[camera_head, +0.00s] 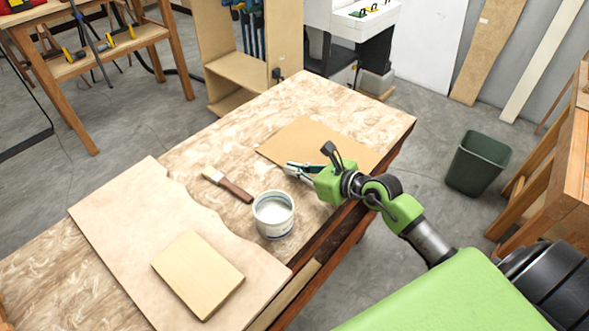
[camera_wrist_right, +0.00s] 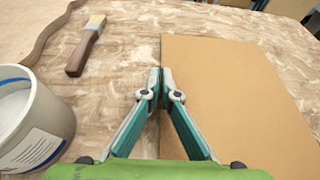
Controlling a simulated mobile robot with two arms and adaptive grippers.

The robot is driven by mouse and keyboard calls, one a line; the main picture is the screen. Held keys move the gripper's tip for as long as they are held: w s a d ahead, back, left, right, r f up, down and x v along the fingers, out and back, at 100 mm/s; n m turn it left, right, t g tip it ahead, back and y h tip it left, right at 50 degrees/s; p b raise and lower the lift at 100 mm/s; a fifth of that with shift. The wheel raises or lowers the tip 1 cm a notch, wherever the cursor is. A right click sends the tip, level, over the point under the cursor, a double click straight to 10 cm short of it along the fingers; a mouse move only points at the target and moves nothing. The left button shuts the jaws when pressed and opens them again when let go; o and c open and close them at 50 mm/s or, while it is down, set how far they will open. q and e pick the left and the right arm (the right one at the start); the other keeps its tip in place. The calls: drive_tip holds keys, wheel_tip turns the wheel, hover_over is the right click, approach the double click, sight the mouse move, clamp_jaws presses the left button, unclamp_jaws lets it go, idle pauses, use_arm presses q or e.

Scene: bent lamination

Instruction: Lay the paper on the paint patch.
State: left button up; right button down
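The paper (camera_head: 308,143) is a flat brown sheet on the mottled table, and it fills the right side of the right wrist view (camera_wrist_right: 235,90). My right gripper (camera_head: 288,165) is at the sheet's near edge. In the wrist view its fingertips (camera_wrist_right: 160,73) are together right over that edge. I see no paper lifted or clearly pinched between them. I cannot make out a separate paint patch. A white paint can (camera_head: 273,216) stands beside the gripper. A brush (camera_head: 228,185) with a brown handle lies to the left of the can. My left gripper is not in view.
A wavy-edged pale board (camera_head: 125,210) lies at the table's left with a flat tan block (camera_head: 198,272) on it. The table's (camera_head: 345,105) far end is bare. A dark green bin (camera_head: 478,163) stands on the floor at right.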

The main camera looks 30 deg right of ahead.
drive_tip(key=shift+f, duration=0.2)
drive_tip(key=c, duration=2.3)
unclamp_jaws()
drive_tip(key=shift+s+r, duration=0.15)
drive_tip(key=b+v, duration=0.1)
drive_tip(key=v, duration=0.9)
drive_tip(key=shift+s+d, duration=0.1)
drive_tip(key=shift+d, duration=0.05)
drive_tip(key=shift+s+d+r, duration=0.25)
drive_tip(key=shift+s+r, duration=0.05)
drive_tip(key=shift+s, duration=0.35)
